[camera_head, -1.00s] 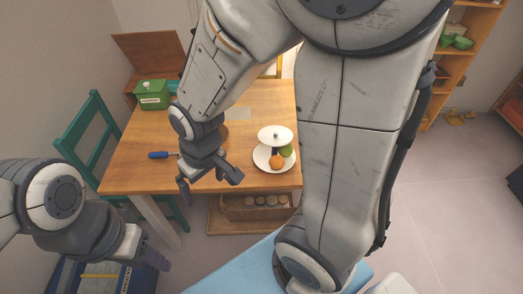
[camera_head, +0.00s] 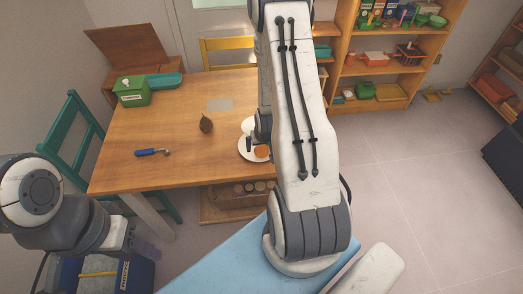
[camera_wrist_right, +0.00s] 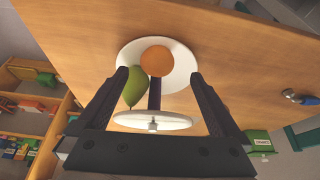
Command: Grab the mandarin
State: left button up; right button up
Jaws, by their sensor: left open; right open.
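The mandarin (camera_head: 262,151) is a round orange fruit on the lower plate of a white two-tier stand (camera_head: 243,151) on the wooden table. In the right wrist view the mandarin (camera_wrist_right: 157,60) lies on the lower plate (camera_wrist_right: 184,72), just beyond my open right gripper (camera_wrist_right: 159,76), roughly centred between its fingertips and apart from them. A green fruit (camera_wrist_right: 131,86) sits beside it. The stand's upper plate (camera_wrist_right: 152,122) is between the fingers, nearer the palm. In the head view my right arm hides most of that gripper. My left gripper (camera_head: 145,247) is low at left, away from the table.
The table (camera_head: 180,125) also holds a dark brown fruit (camera_head: 206,123), a blue-handled tool (camera_head: 152,152), a green box (camera_head: 131,92) and a grey mat (camera_head: 219,104). A green chair (camera_head: 75,135) stands at left and shelves (camera_head: 385,70) behind at right.

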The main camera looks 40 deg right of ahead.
aim_at(262, 150)
jog(key=shift+d+p+x, duration=0.1)
jog(key=shift+p+x, duration=0.25)
jog(key=shift+x, duration=1.05)
jog(key=shift+d+p+x, duration=0.15)
jog(key=shift+p+x, duration=0.2)
jog(key=shift+x, duration=1)
jog(key=shift+s, duration=0.1)
jog(key=c, duration=1.5)
